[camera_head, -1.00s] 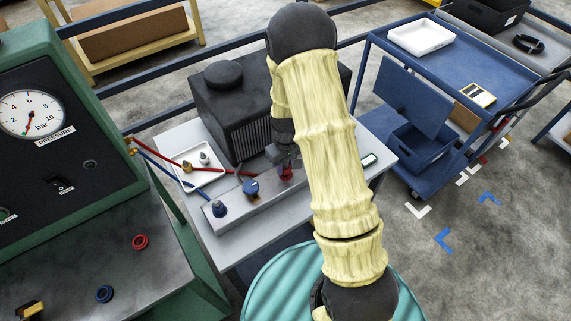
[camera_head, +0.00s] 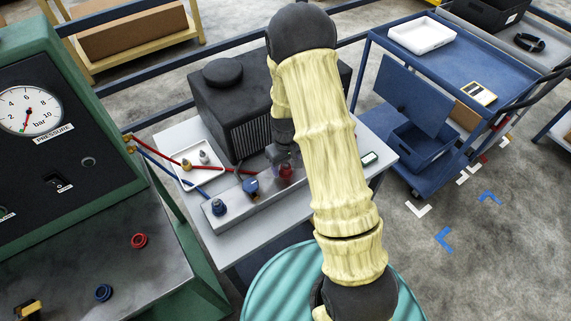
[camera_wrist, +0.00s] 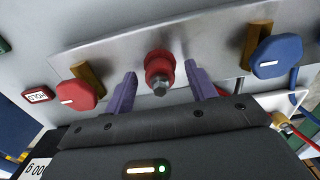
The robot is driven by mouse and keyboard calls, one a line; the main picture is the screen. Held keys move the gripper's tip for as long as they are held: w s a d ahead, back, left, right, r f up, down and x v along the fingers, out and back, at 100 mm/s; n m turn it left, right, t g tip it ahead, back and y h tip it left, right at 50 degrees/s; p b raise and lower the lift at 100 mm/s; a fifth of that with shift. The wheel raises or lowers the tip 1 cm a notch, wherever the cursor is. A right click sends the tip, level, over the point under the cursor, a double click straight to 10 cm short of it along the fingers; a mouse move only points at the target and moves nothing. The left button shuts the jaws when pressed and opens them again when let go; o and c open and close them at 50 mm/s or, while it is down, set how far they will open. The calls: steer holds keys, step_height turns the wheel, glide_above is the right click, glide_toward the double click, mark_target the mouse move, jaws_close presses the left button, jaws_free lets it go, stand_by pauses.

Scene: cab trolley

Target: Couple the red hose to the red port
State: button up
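The red port (camera_wrist: 159,66), a red collar with a grey metal tip, stands on the metal manifold (camera_wrist: 125,45). My gripper (camera_wrist: 160,88) is open, with one purple finger on each side of the port and gaps to both. In the head view my gripper is mostly hidden by my arm, above the red port (camera_head: 287,173). The red hose (camera_head: 160,152) runs from the green cabinet across the white tray to behind the manifold. A brass fitting (camera_wrist: 280,118) with red shows at the lower right of the wrist view; I cannot tell for sure whether it is the hose's end.
A red knob (camera_wrist: 76,94) and a blue knob (camera_wrist: 278,56) flank the port. A blue hose (camera_head: 172,167) runs to the blue port (camera_head: 218,207). The black ribbed unit (camera_head: 235,110) stands behind the manifold. A blue trolley (camera_head: 450,65) is at the right.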

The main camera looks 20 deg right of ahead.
step_height(320, 180, up, 17)
steer(key=b, duration=0.1)
steer(key=shift+r, duration=0.2)
stand_by(0.6)
steer(key=o, duration=1)
steer(key=shift+c, duration=0.2)
step_height(320, 180, up, 9)
steer(key=p, duration=0.7)
steer(key=shift+p, duration=0.3)
